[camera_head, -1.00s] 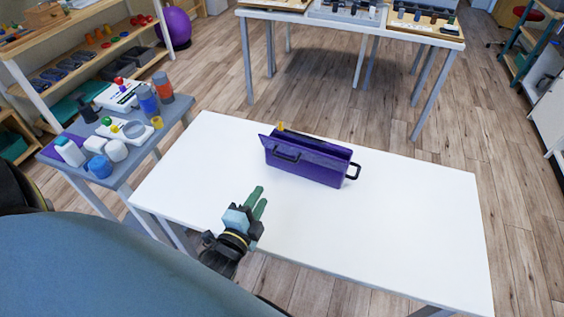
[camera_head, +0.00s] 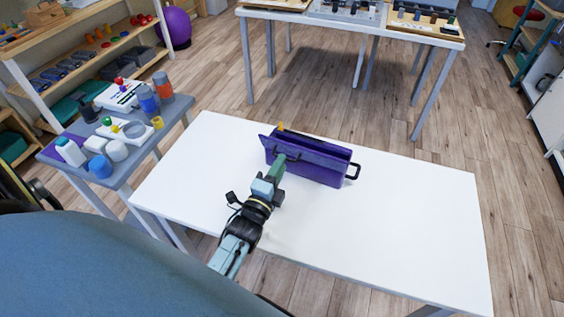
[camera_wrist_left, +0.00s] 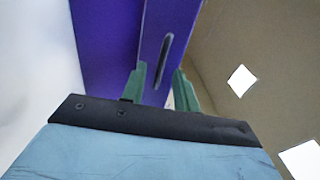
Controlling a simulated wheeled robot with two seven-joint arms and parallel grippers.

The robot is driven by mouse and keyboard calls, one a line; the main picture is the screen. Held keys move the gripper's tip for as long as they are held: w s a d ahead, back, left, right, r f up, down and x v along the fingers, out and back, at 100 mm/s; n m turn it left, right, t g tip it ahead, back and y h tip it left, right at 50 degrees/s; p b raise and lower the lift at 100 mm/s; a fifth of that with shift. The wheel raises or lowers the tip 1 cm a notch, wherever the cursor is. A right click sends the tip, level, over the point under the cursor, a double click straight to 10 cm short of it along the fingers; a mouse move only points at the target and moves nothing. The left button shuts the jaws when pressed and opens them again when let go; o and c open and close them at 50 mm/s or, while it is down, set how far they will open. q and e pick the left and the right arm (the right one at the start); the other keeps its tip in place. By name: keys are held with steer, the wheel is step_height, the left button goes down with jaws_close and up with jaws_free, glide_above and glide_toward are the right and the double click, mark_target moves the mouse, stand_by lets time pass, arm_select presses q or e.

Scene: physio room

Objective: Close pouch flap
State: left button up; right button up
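A purple box-shaped pouch (camera_head: 322,172) stands on the white table (camera_head: 400,220), its top open and its inside dark. A black loop handle (camera_head: 353,171) sticks out at its right end. My left gripper (camera_head: 280,159) is at the pouch's front left, its fingertips overlapping the front face near a dark handle. In the left wrist view, the gripper's green fingers (camera_wrist_left: 158,72) stand apart, with a purple panel (camera_wrist_left: 155,32) and its dark slot-like handle (camera_wrist_left: 164,60) ahead. I cannot tell whether they touch it. My right gripper is not in view.
A grey side table (camera_head: 125,170) with bottles and small items stands at the left. A shelf (camera_head: 95,60) is behind it. Another table (camera_head: 350,25) with trays stands at the back. The white table is clear right of and in front of the pouch.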

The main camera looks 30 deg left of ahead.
arm_select(q)
steer(key=shift+w+a+r, duration=0.1)
steer(key=shift+w+a, duration=0.05)
steer(key=shift+w, duration=0.8)
jaws_close()
